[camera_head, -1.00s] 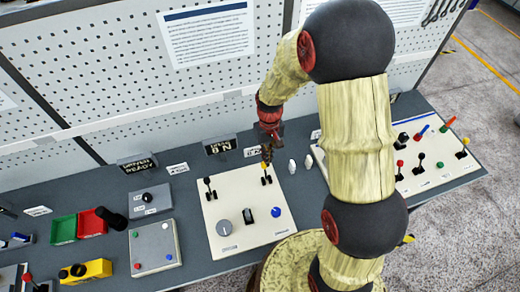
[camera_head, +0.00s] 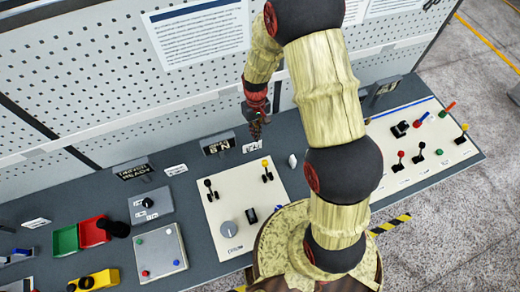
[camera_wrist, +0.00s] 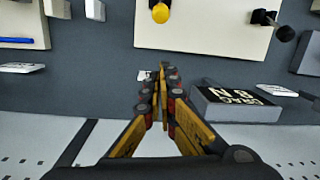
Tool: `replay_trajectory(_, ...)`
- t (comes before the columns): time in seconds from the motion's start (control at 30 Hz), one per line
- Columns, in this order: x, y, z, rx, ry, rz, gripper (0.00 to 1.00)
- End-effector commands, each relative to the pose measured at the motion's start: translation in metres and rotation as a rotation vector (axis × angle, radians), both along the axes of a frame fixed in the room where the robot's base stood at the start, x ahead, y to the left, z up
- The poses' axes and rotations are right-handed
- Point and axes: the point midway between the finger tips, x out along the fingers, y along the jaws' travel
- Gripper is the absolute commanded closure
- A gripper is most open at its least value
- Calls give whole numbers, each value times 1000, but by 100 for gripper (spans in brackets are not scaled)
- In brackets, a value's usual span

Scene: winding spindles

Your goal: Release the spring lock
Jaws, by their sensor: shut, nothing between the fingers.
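No part in view is clearly labelled as the spring lock. A cream panel (camera_head: 240,190) holds a yellow-knobbed lever (camera_head: 266,163) at its back right and a black-knobbed lever (camera_head: 208,184) at its back left. My gripper (camera_head: 256,135) is shut and empty behind the yellow-knobbed lever, apart from it. In the wrist view my shut fingertips (camera_wrist: 160,70) hang over the bench near a small white label, with the yellow knob (camera_wrist: 160,12) beyond them at the top edge. The black-knobbed lever (camera_wrist: 285,32) shows there at upper right.
A black sign box (camera_head: 217,144) stands left of my gripper. The panel also has a grey dial (camera_head: 229,229) and a black switch (camera_head: 251,215). A white peg (camera_head: 292,161) stands right of the panel. Another lever panel (camera_head: 420,140) lies farther right. My arm hides part of the bench.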

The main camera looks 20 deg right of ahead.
Motion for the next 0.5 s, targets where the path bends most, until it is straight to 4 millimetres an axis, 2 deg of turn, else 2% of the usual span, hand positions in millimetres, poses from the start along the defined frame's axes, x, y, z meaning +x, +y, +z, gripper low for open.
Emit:
replay_trajectory(0.17,-3,1,-14,0,4,0,100)
replay_trajectory(0.5,-12,4,-77,0,5,0,100)
